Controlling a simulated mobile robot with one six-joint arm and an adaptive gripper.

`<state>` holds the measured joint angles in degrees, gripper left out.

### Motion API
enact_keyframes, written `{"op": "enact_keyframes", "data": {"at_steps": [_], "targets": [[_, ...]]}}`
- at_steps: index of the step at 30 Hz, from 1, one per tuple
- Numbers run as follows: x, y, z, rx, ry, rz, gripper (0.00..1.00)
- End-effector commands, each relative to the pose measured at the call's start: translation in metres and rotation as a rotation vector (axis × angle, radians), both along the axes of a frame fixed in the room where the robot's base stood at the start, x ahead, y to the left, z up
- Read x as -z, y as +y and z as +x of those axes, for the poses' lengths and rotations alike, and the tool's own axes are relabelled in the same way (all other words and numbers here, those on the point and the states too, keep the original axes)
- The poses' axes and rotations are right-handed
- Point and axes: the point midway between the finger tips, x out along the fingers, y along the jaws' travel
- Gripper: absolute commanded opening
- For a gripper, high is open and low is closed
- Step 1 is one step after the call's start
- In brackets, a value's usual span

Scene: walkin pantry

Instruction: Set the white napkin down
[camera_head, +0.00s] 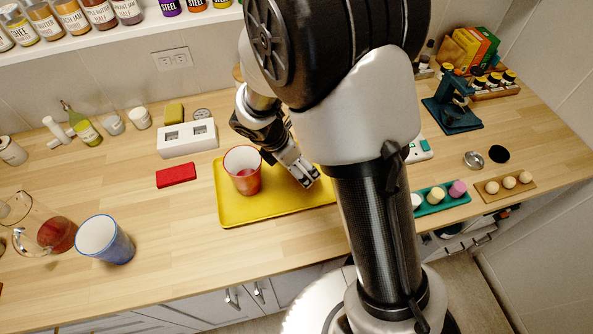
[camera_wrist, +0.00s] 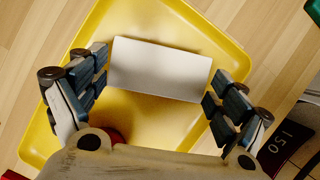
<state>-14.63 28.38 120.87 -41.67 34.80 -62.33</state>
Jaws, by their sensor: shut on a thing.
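The white napkin (camera_wrist: 160,68) is a flat, pale rectangle in the wrist view, lying between the two fingers of my gripper (camera_wrist: 157,76). The fingers are shut on its two short ends. The yellow tray (camera_wrist: 155,125) is under it; I cannot tell whether the napkin touches the tray. In the head view my gripper (camera_head: 303,176) points down over the yellow tray (camera_head: 245,211), right of the red cup. My arm hides the tray's right part, and the napkin cannot be made out there.
A red cup (camera_head: 243,171) stands on the tray's left part. A red block (camera_head: 176,175) and a white holder (camera_head: 187,138) are to the left. A green tray (camera_head: 441,204) is right of my arm.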

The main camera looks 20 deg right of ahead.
Motion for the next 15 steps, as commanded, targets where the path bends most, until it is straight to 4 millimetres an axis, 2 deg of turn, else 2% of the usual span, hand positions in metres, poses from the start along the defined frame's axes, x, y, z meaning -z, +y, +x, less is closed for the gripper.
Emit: {"op": "enact_keyframes", "data": {"at_steps": [1,4,15], "targets": [[0.013,0.0,-0.001,0.0,0.005,-0.001,0.81],[0.028,0.0,-0.001,-0.001,0.004,0.0,0.81],[0.031,0.0,0.0,-0.001,0.002,0.0,0.81]]}}
